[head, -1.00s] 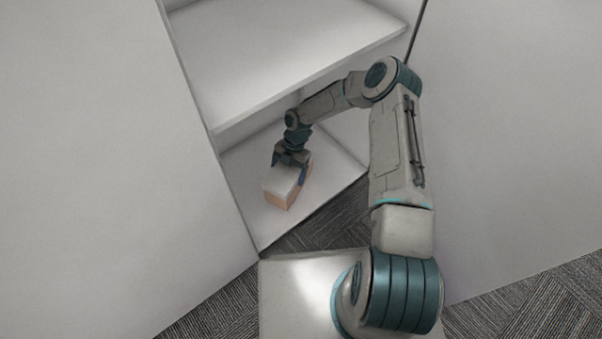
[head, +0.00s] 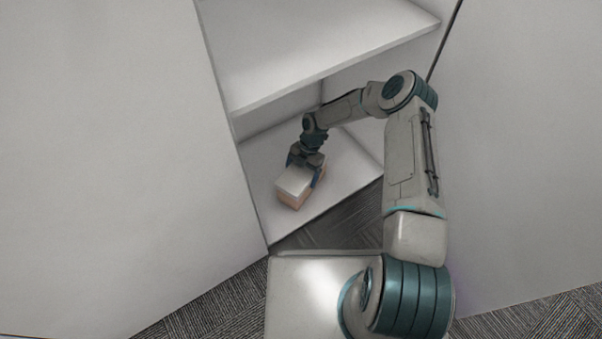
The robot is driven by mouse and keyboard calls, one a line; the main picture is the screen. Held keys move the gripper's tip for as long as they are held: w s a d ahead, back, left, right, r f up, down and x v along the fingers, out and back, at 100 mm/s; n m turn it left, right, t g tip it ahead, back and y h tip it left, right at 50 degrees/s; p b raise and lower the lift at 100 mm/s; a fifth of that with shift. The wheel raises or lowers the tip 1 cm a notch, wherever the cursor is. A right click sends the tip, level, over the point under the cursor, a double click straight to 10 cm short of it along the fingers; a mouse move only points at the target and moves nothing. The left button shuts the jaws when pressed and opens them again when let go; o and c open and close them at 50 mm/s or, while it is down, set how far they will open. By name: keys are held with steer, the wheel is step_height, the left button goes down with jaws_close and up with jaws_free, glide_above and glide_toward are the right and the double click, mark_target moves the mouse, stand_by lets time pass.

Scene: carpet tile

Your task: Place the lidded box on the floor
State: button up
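The lidded box (head: 296,185) has a whitish lid and a tan-orange body. It is in the lower compartment of the white cabinet, over the bottom shelf (head: 262,184) and near its front edge. My gripper (head: 304,170) points down at the box from above, with one dark finger on each side of its rear part. I cannot tell whether the fingers press on the box or only straddle it. I also cannot tell whether the box rests on the shelf or is slightly raised. The gripper hides the back of the box.
An upper shelf (head: 320,50) overhangs the compartment. White panels stand to the left (head: 110,150) and right (head: 520,150). Grey striped carpet (head: 345,222) shows in a strip between the shelf and my base, and at lower left and right.

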steer(key=shift+o, duration=0.9)
steer(key=shift+r, duration=0.1)
steer(key=shift+r+p, duration=0.2)
steer(key=shift+p, duration=0.1)
steer(key=p+v, duration=0.2)
steer(key=v, duration=0.5)
steer(key=shift+w+d, duration=0.1)
steer(key=shift+w, duration=0.05)
